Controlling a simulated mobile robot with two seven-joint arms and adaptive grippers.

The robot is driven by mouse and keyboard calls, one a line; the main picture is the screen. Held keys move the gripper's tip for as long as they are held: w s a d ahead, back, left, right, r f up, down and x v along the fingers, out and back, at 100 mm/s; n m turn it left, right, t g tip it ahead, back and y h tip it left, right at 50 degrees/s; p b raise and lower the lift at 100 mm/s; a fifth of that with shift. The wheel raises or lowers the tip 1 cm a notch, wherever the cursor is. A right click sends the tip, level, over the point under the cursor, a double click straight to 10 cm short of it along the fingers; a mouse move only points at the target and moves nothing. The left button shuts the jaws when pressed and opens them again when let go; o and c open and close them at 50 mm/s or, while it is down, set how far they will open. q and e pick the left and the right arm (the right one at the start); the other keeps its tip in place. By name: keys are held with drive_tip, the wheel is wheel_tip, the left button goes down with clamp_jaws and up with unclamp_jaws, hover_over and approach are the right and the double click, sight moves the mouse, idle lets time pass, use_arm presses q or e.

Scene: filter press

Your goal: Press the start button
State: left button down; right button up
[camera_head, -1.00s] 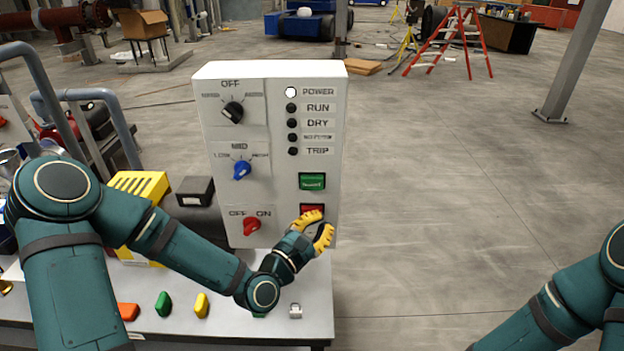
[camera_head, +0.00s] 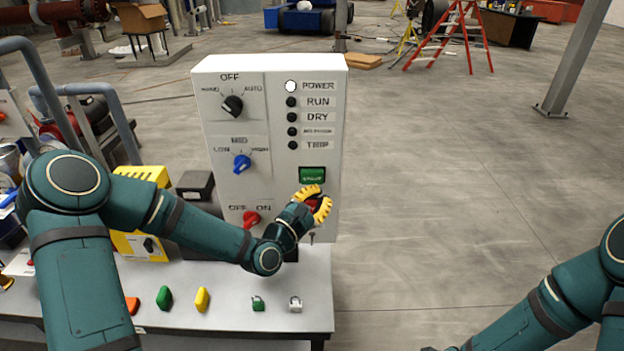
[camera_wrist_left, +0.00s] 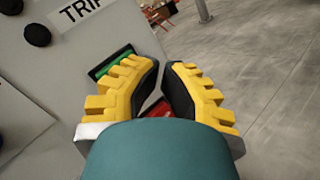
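The green start button (camera_head: 312,174) is on the right half of a white control panel (camera_head: 267,72), below the TRIP lamp. My left gripper (camera_head: 324,201) is in front of the panel, just below the green button and over the red button (camera_head: 313,205), which it partly hides. In the left wrist view the green button (camera_wrist_left: 108,62) shows behind one yellow finger, and the red button (camera_wrist_left: 158,108) shows between the fingers. The left fingertips (camera_wrist_left: 163,66) are a little apart with nothing between them. Contact with the panel cannot be told. My right gripper is out of view.
The panel also bears a black selector (camera_head: 233,107), a blue selector (camera_head: 241,163) and a red switch (camera_head: 251,218). Several coloured pieces and padlocks (camera_head: 295,304) lie on the table (camera_head: 230,318) in front.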

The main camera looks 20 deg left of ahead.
sight(312, 177)
use_arm(q)
drive_tip(key=shift+w+a, duration=0.2)
drive_tip(key=shift+w, duration=0.45)
drive_tip(key=shift+w+a, duration=0.15)
drive_tip(key=shift+w, duration=0.45)
drive_tip(key=c, duration=1.7)
unclamp_jaws()
clamp_jaws()
drive_tip(key=shift+w+a, duration=0.1)
drive_tip(key=shift+w, duration=0.1)
drive_tip(key=shift+w, duration=0.2)
